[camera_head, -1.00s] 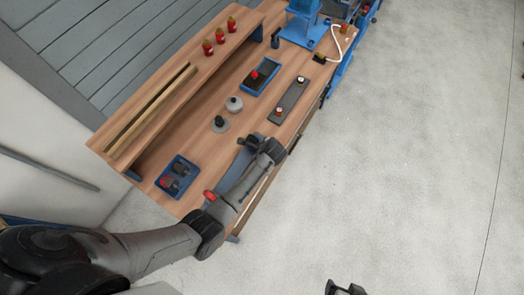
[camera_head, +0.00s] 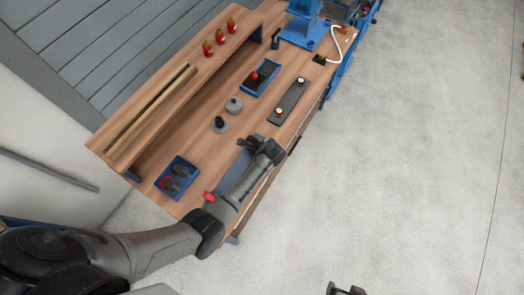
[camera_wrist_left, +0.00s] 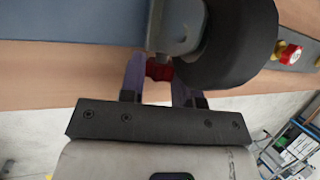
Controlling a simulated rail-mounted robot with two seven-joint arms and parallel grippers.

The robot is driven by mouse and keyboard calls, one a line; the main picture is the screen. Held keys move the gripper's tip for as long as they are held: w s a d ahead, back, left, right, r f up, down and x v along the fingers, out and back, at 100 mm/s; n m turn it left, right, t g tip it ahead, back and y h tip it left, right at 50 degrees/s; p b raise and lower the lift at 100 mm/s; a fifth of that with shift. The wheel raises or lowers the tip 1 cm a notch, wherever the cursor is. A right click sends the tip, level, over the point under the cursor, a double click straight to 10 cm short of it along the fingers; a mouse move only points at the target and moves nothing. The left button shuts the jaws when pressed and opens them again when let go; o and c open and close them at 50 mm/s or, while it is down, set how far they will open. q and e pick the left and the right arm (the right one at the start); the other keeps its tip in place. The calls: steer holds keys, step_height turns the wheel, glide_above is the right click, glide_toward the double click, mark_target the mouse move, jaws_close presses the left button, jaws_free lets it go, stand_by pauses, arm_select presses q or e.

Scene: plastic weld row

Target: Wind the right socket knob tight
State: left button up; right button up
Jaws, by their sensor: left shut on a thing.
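My left gripper (camera_head: 264,150) is over the front edge of the bench, by a blue-grey plate (camera_head: 241,163). In the left wrist view its two fingers (camera_wrist_left: 158,88) are closed around a small red part (camera_wrist_left: 158,70), which looks like a knob. A large dark round part (camera_wrist_left: 235,40) beside it hides some of the hold, and the blue-grey plate (camera_wrist_left: 70,70) is behind. A grey strip (camera_head: 290,101) lies further along with a small knob at each end; one red-and-white knob (camera_wrist_left: 290,54) shows at the right. My right gripper (camera_head: 345,289) shows only its fingertips, apart and empty.
A blue tray (camera_head: 162,187) with dark and red parts is at the near left. Two round grey pieces (camera_head: 234,104) and another blue tray (camera_head: 273,74) stand mid-bench. Red bottles (camera_head: 220,36) are on the shelf (camera_head: 180,60). A blue machine (camera_head: 303,30) is at the far end.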

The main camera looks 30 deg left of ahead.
arm_select(q)
steer(key=shift+c, duration=0.5)
steer(key=shift+w+r+g+p, duration=0.15)
steer(key=shift+r+g+p, duration=0.1)
steer(key=shift+g+p, duration=0.65)
steer(key=shift+w+f+m+g, duration=0.15)
steer(key=shift+m+g, duration=0.15)
steer(key=shift+g, duration=0.3)
steer(key=shift+w+f+g, duration=0.1)
steer(key=shift+f+g, duration=0.05)
steer(key=shift+g, duration=0.75)
steer(key=shift+m+g+b, duration=0.4)
steer(key=shift+g+b, duration=0.5)
steer(key=shift+b, duration=0.25)
steer(key=o, duration=0.9)
